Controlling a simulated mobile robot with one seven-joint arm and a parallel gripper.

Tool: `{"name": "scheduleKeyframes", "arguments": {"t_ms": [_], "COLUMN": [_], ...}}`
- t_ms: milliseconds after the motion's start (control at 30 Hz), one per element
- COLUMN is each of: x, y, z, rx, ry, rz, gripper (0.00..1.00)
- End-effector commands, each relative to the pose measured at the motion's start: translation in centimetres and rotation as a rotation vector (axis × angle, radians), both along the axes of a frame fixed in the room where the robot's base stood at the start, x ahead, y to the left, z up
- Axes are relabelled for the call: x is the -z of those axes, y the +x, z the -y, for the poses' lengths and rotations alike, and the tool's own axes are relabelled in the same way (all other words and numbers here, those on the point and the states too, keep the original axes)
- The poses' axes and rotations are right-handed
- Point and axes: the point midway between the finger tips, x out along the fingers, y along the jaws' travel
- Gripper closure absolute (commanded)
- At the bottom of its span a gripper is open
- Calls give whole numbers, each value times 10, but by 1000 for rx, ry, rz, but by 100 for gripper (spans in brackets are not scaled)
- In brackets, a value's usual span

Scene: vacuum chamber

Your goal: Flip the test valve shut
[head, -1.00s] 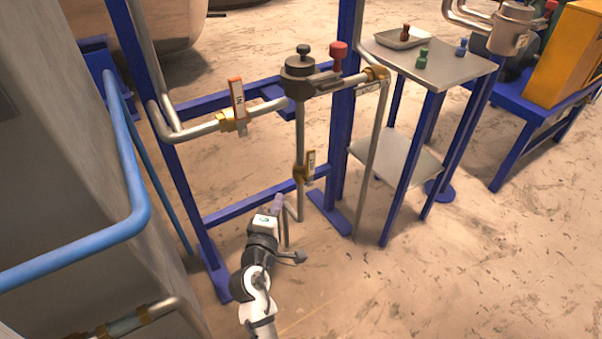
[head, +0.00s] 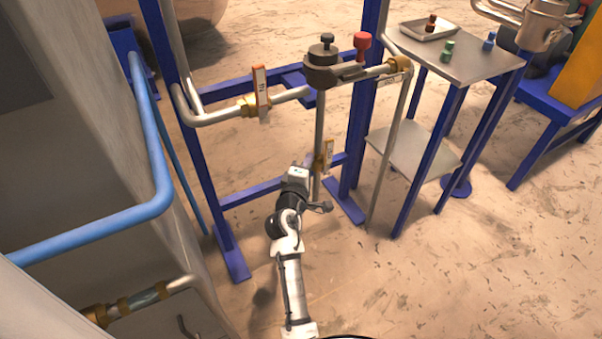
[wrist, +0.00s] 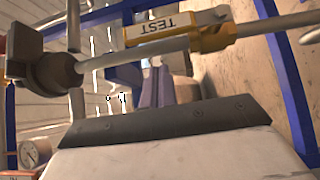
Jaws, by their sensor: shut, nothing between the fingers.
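The test valve shows in the head view as a brass body (head: 319,164) on the vertical pipe below the dark manifold, with a pale handle (head: 328,151) lying along the pipe. In the wrist view, its white plate marked TEST (wrist: 165,26) and yellow handle run along the pipe, with the brass body (wrist: 214,37) at the right. My gripper (wrist: 157,82) is shut and empty, its fingers just below the handle in the wrist view; I see no clear contact. In the head view my gripper's white body (head: 298,173) is left of the valve and hides the fingertips.
The IN valve handle (head: 261,88) is on the left pipe. Blue frame posts (head: 365,110) stand close around. A side table (head: 465,62) holds a tray and small parts. A gauge (wrist: 35,152) shows at lower left.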

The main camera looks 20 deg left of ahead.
Motion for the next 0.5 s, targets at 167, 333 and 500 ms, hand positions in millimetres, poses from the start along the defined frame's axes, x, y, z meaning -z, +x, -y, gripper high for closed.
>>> {"name": "scheduleKeyframes", "arguments": {"t_ms": [167, 333, 500], "x": [-1, 0, 1], "y": [17, 23, 23], "z": [16, 21, 21], "rx": [2, 2, 1], "ry": [0, -1, -1], "rz": [-1, -2, -1], "gripper": [100, 100, 100]}}
